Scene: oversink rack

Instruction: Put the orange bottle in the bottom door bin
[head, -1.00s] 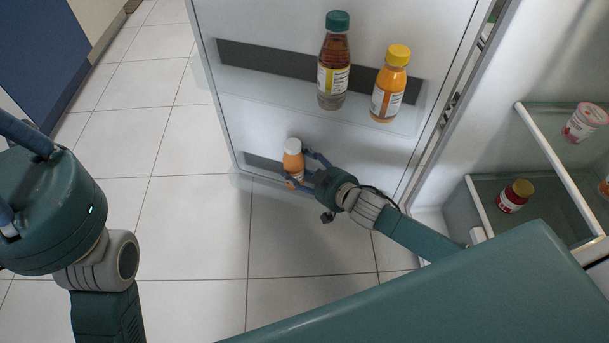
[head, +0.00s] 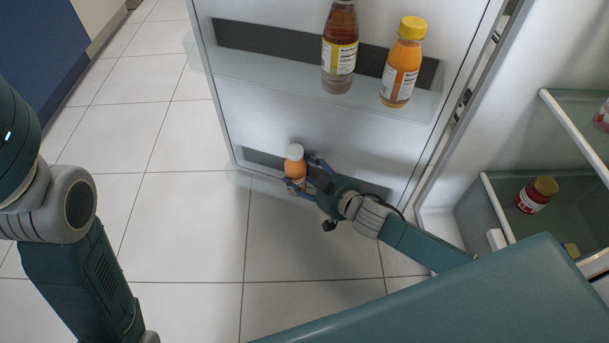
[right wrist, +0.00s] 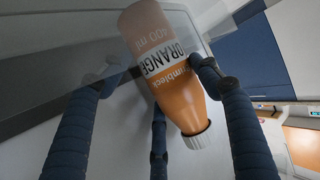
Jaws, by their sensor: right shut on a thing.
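The orange bottle (head: 295,168), with a white cap, is at the left part of the bottom door bin (head: 262,183). My right gripper (head: 304,173) is shut on it, with blue fingers around its side. In the head view the bottle stands close to upright. In the right wrist view the bottle (right wrist: 172,75) appears cap-down, with its label readable. Its base end looks pale there, as if behind the bin's clear wall. Whether the base rests on the bin floor is hidden. My left arm shows at the left edge; its fingers are out of view.
The upper door bin (head: 240,72) holds a dark bottle (head: 340,50) and a yellow-capped orange bottle (head: 401,70). Fridge shelves at right hold a red jar (head: 536,195). The bottom bin is otherwise clear where visible. Open tiled floor (head: 190,210) lies left of the door.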

